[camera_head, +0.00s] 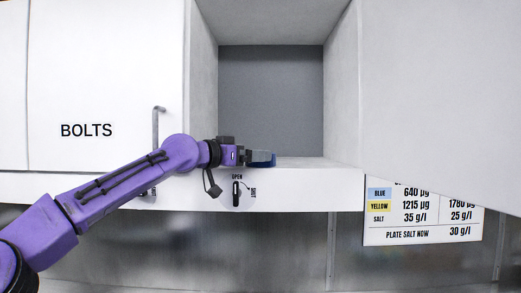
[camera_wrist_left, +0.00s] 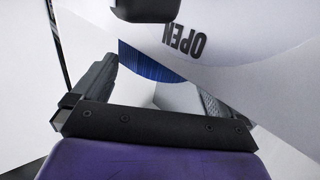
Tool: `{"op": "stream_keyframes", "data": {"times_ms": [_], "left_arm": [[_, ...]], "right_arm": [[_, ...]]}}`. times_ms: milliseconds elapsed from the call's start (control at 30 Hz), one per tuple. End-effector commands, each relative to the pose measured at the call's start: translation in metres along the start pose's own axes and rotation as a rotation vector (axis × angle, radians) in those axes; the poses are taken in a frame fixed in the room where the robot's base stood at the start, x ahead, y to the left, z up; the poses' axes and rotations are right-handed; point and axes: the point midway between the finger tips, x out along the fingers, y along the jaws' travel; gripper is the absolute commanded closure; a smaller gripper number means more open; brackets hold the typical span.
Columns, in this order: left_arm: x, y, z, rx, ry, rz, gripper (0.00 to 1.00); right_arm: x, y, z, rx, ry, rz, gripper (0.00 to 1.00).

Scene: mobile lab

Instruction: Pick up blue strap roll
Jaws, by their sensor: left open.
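The blue strap roll (camera_head: 272,161) shows as a small blue piece at the tip of my left gripper (camera_head: 260,157), at the front of the open cabinet compartment (camera_head: 271,95). Most of it is hidden behind the gripper in the head view. In the left wrist view the roll is a dark blue ribbed curved surface (camera_wrist_left: 150,63) just beyond the fingers. My left gripper (camera_wrist_left: 158,92) is open, with one finger on each side and a gap between them. I cannot tell whether a finger touches the roll. My right gripper is not in view.
A closed door marked BOLTS (camera_head: 87,100) with a handle is left of the compartment. An open white door (camera_head: 440,90) stands at the right. A latch marked OPEN (camera_head: 236,194) is on the ledge below. A sign (camera_head: 423,212) hangs lower right.

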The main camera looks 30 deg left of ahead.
Motion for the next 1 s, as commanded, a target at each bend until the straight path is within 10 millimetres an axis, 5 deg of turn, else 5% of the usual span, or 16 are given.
{"op": "stream_keyframes", "data": {"times_ms": [100,367,533,833,1000], "left_arm": [[0.018,-0.001,-0.005,0.000,-0.002,-0.002,0.00],[0.024,-0.001,-0.001,0.000,0.002,-0.002,0.00],[0.024,-0.001,-0.001,0.000,0.001,-0.001,0.49],[0.023,-0.001,-0.002,0.000,-0.001,-0.002,0.49],[0.023,-0.001,-0.020,0.002,0.002,-0.004,0.49]], "right_arm": [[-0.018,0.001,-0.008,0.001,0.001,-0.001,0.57],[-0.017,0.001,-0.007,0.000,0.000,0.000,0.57],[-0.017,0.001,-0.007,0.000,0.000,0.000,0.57],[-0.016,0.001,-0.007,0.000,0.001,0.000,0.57],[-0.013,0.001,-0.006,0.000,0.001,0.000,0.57]]}}
